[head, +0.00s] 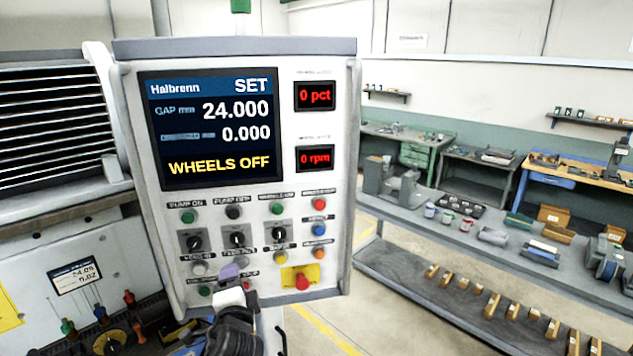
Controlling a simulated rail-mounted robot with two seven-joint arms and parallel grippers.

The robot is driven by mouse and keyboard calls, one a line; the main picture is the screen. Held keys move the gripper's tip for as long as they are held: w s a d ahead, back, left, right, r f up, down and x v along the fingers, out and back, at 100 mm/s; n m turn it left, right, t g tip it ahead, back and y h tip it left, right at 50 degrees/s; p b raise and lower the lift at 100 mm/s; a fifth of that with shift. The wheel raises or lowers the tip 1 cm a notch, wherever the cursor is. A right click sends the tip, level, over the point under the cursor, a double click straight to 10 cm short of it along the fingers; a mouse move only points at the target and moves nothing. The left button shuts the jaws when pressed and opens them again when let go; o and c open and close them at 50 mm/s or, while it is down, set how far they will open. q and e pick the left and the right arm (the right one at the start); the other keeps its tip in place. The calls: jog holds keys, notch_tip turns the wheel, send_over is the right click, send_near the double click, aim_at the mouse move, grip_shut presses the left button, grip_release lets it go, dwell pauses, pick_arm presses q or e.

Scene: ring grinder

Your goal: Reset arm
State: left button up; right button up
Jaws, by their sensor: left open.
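My left gripper (232,285) is at the bottom centre, in front of the lower edge of the control panel (335,200). It is open, with nothing seen between its fingers, and it hides part of the panel's lowest row of buttons. I cannot tell whether it touches the panel. The panel's screen (212,128) reads SET, gap 24.000, 0.000 and WHEELS OFF. Two red displays read 0 pct (315,96) and 0 rpm (315,158). A red emergency button (302,281) on a yellow plate sits right of my gripper. My right gripper is not in view.
Black rotary switches (237,239) and coloured buttons sit above my gripper. A grey bench (420,206) with tools and parts stands at the right. Floor shows between panel and bench.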

pick_arm(q)
jog(key=s+n+g+h, duration=0.3)
jog(key=s+n+h, duration=0.1)
jog(key=s+n, duration=0.6)
jog(key=s+f+g+p, duration=0.1)
jog(key=s+f+g, duration=0.2)
jog(key=s+f, duration=0.6)
jog(key=s+a+f+g+h+p, duration=0.1)
jog(key=s+f+g, duration=0.2)
jog(key=s+f, duration=0.6)
jog(key=s+f+g+p, duration=0.1)
jog(key=s+f+g, duration=0.3)
jog(key=s+f, duration=0.5)
jog(key=s, duration=0.9)
jog(key=shift+s+a+n, duration=0.15)
jog(key=shift+a+n, duration=0.15)
jog(key=shift+a, duration=0.05)
